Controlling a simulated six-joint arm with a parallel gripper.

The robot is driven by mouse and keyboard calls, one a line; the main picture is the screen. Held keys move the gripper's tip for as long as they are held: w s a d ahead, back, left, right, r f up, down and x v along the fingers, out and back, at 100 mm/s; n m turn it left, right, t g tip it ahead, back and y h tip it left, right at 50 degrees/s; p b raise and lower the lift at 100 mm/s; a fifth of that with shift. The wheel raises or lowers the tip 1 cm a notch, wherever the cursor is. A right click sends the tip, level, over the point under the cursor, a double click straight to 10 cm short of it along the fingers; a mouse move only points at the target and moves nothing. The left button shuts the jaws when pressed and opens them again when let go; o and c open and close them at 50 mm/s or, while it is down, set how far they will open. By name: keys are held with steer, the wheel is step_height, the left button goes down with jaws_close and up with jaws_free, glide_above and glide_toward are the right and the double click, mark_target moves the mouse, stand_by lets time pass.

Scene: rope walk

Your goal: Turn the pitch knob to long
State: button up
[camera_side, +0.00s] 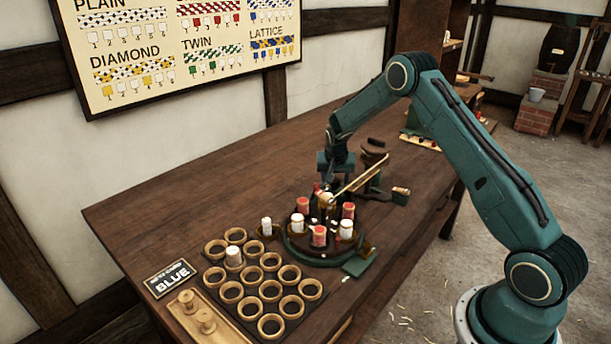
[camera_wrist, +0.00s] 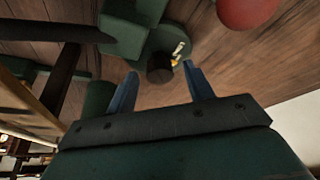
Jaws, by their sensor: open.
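A small dark round knob (camera_wrist: 159,70) shows in the wrist view in front of a green housing (camera_wrist: 170,40), and looks like the pitch knob. A small white mark (camera_wrist: 179,47) and a yellowish bit sit beside it; I cannot read the setting. My gripper (camera_wrist: 162,73) is open, with its two blue-grey fingers on either side of the knob in the picture; I cannot tell whether they touch it. In the side view my gripper (camera_side: 325,184) is low behind the braiding machine (camera_side: 318,258), which hides its fingertips and the knob.
Red and white bobbins (camera_side: 319,236) stand on the machine, with a pale bar (camera_side: 357,178) slanting above. A rack of wooden rings (camera_side: 230,292) and a BLUE sign (camera_side: 171,278) are at the front left. The tabletop (camera_side: 190,190) behind is clear. A red rounded thing (camera_wrist: 247,10) is near the wrist camera's top edge.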

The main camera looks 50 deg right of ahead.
steer(key=c, duration=1)
steer(key=shift+o, duration=0.2)
steer(key=shift+n, duration=0.3)
steer(key=n, duration=0.2)
steer(key=n+t+y, duration=0.1)
steer(key=n, duration=0.1)
steer(key=shift+s+d, duration=0.15)
steer(key=shift+d, duration=0.05)
steer(key=n+y, duration=0.1)
steer(key=n, duration=0.3)
steer(key=shift+d+t+y, duration=0.1)
steer(key=shift+t+y, duration=0.3)
steer(key=o, duration=1)
steer(key=shift+c, duration=0.2)
